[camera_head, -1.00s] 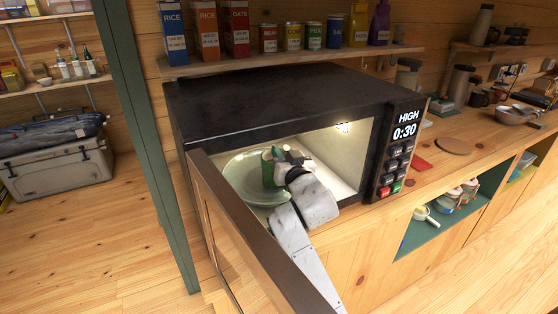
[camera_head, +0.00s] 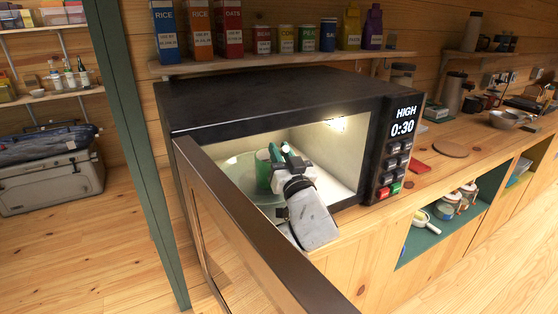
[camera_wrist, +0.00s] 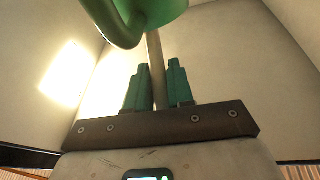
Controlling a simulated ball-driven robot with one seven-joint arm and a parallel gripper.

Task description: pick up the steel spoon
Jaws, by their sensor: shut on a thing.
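The steel spoon (camera_wrist: 155,68) shows in the wrist view as a thin, upright handle between my two green fingers. Its upper part passes behind the green mug, and its other end is hidden. I cannot make it out in the head view. My gripper (camera_head: 280,151) is inside the open microwave, shut on the spoon handle; it also shows in the wrist view (camera_wrist: 157,82). The green mug (camera_head: 263,171) stands on a pale green plate (camera_head: 234,172), just left of my fingers. The mug's bottom and handle loom at the top of the wrist view (camera_wrist: 165,12).
The microwave (camera_head: 270,100) is lit inside, its door (camera_head: 240,225) swung open towards me beside my arm. A shelf of boxes and cans (camera_head: 290,61) hangs above. A red item (camera_head: 420,167) and a round board (camera_head: 450,149) lie on the counter.

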